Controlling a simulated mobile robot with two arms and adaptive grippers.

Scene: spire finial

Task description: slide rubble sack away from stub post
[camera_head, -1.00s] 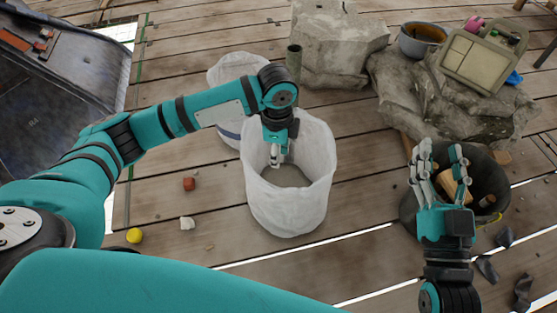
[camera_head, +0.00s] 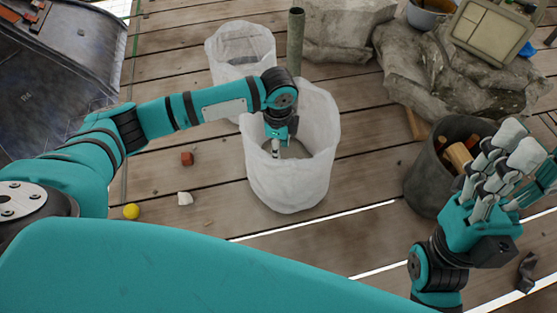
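Two white sacks stand open on the planks. The nearer sack (camera_head: 290,187) is upright in the middle, and the other sack (camera_head: 222,62) stands behind it to the left. The green-grey stub post (camera_head: 296,42) rises just behind the nearer sack; its foot is hidden, so I cannot tell whether they touch. My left gripper (camera_head: 277,148) points down inside the nearer sack's mouth, by its back-left wall. Its fingers are small and partly hidden, so its grip is unclear. My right gripper (camera_head: 502,168) is open and empty, fingers spread, in front of a dark bucket.
The dark bucket (camera_head: 424,175) at the right holds wooden pieces. Stone blocks (camera_head: 345,30) and a draped grey mound (camera_head: 432,82) lie at the back right. A red-brown block (camera_head: 187,159), white chunk (camera_head: 185,198) and yellow ball (camera_head: 131,211) lie left.

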